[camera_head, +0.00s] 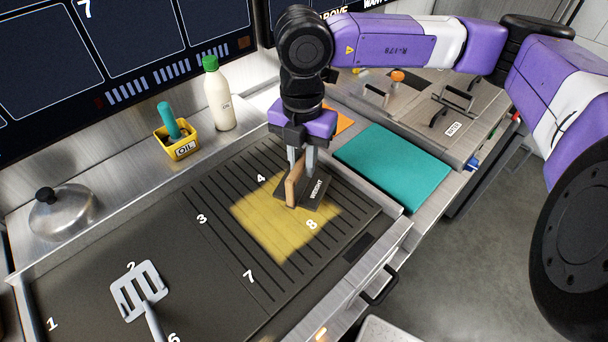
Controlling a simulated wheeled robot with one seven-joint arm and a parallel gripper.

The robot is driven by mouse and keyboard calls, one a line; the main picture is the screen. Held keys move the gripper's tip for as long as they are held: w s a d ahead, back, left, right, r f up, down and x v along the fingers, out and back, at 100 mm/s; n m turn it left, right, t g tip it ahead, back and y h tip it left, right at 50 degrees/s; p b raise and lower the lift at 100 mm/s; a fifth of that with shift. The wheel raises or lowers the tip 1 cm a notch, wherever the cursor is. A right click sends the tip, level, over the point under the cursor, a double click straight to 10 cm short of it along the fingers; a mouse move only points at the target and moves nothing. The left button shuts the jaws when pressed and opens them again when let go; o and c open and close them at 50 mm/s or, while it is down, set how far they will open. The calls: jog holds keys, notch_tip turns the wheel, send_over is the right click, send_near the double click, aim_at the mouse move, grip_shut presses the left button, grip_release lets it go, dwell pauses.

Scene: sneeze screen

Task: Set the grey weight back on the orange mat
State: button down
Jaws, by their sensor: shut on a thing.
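The grey weight (317,194) is a dark flat plate marked WEIGHT with a wooden handle (293,187). It is over the yellow patch of the ribbed griddle, near the number 8. I cannot tell whether it touches the griddle or hangs just above it. My gripper (302,170) points down and is shut on the weight's handle; the fingers partly cover it. The orange mat (342,121) lies behind my gripper on the steel counter, and my wrist hides much of it.
A teal board (392,168) lies right of the griddle (90,262). A white bottle with a green cap (219,98), a yellow oil tub (178,146) and a steel dome lid (62,217) stand along the back ledge. A spatula (138,290) lies on the griddle's left part.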

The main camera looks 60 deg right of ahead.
jog(key=shift+r+p, duration=0.95)
jog(key=shift+r, duration=1.6)
